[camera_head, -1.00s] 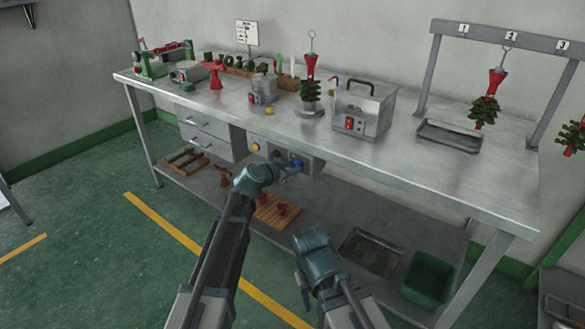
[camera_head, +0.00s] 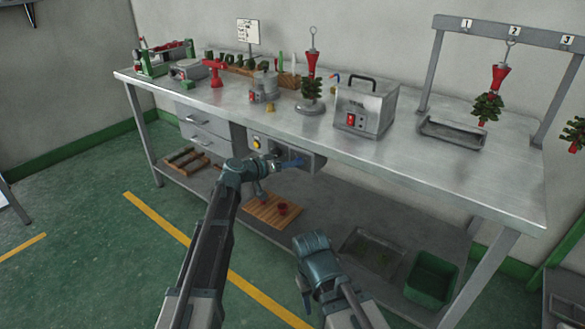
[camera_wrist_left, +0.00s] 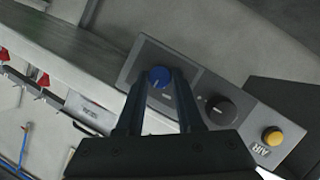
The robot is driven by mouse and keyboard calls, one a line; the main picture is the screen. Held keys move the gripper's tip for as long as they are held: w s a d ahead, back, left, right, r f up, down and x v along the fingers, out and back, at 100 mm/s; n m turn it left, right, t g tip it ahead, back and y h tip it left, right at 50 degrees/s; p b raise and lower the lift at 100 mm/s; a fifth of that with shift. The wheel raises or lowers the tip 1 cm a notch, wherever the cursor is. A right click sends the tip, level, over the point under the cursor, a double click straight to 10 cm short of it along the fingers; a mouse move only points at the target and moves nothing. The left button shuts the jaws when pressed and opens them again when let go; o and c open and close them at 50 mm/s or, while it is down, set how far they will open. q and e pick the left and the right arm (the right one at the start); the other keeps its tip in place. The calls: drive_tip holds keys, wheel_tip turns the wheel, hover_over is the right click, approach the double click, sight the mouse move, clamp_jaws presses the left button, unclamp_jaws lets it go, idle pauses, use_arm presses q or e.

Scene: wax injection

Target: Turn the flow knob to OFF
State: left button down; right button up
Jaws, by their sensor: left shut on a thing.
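The blue knob (camera_wrist_left: 158,77) sits on a grey control panel (camera_wrist_left: 152,55); small marks by it are too small to read. In the left wrist view my left gripper (camera_wrist_left: 159,88) has one finger on each side of the knob and is shut on it. In the head view the gripper (camera_head: 285,163) reaches the panel (camera_head: 314,163) under the table's front edge, with a bit of blue showing at its tips. My right arm is at the lower middle, and its fingers do not show.
A black knob (camera_wrist_left: 220,110) and a yellow button (camera_wrist_left: 272,136) beside the lettering AIR are on the same panel. The steel table (camera_head: 420,165) overhangs it. A green bin (camera_head: 432,278) and a wooden board (camera_head: 262,212) are below. The floor in front is clear.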

use_arm(q)
drive_tip(key=shift+a+f+n+h+b, duration=0.1)
drive_tip(key=shift+f+n+h+b, duration=0.1)
drive_tip(key=shift+n+h+b, duration=1.05)
drive_tip(key=shift+f+n+h+b, duration=0.15)
drive_tip(key=shift+n+h+b, duration=0.4)
drive_tip(key=shift+n+b, duration=1.4)
drive_tip(key=shift+n+p, duration=0.3)
drive_tip(key=shift+n, duration=0.1)
drive_tip(key=c, duration=0.5)
unclamp_jaws()
drive_tip(key=shift+c, duration=0.2)
drive_tip(key=shift+a, duration=0.1)
drive_tip(key=v, duration=1.3)
drive_tip(key=shift+s+a, duration=0.2)
drive_tip(key=shift+a, duration=0.05)
